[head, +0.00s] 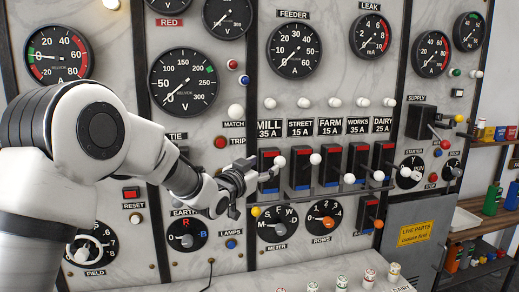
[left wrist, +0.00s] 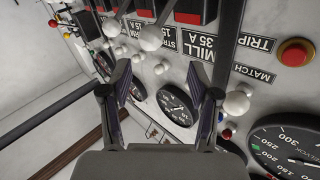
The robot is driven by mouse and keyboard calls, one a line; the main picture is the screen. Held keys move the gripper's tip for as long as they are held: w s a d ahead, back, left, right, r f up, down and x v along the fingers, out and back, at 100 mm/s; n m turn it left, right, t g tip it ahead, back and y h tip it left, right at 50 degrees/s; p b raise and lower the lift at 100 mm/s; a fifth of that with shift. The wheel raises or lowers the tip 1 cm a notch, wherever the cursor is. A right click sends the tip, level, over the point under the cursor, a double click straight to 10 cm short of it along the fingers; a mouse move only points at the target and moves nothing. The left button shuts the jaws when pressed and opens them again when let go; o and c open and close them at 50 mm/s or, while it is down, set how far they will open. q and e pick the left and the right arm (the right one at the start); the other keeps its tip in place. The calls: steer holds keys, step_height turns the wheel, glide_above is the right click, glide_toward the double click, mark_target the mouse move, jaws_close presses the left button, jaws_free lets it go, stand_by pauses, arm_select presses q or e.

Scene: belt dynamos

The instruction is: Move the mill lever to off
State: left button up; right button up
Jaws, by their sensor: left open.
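The mill lever (head: 280,161) has a white ball knob and sticks out from its black, red and blue switch box under the "MILL 35 A" label. Its knob looks level with the street lever's knob and higher than the other three. My left gripper (head: 250,184) is open just left of and slightly below the mill knob, apparently with nothing between its fingers. In the left wrist view the open fingers (left wrist: 158,66) are spread below the mill knob (left wrist: 150,38). I cannot tell whether a finger touches the lever. My right gripper is not in view.
The street lever (head: 315,158) stands close to the right, with the farm (head: 349,178), works and dairy levers beyond it. The red trip button (head: 221,142) is to the upper left. The meter dial (head: 277,224) is below. Shelves with coloured cans stand far right.

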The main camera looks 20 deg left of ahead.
mark_target(277, 163)
arm_select(q)
steer(key=w+d+p, duration=0.1)
steer(key=w, duration=0.1)
steer(key=w+d+p, duration=0.1)
steer(key=w, duration=0.2)
steer(key=w+d+p, duration=0.1)
steer(key=w, duration=0.2)
steer(key=shift+f+p, duration=0.2)
steer(key=shift+p, duration=0.15)
steer(key=shift+a, duration=0.25)
steer(key=shift+a+f, duration=0.1)
steer(key=shift+d, duration=0.3)
steer(key=c, duration=0.8)
jaws_close()
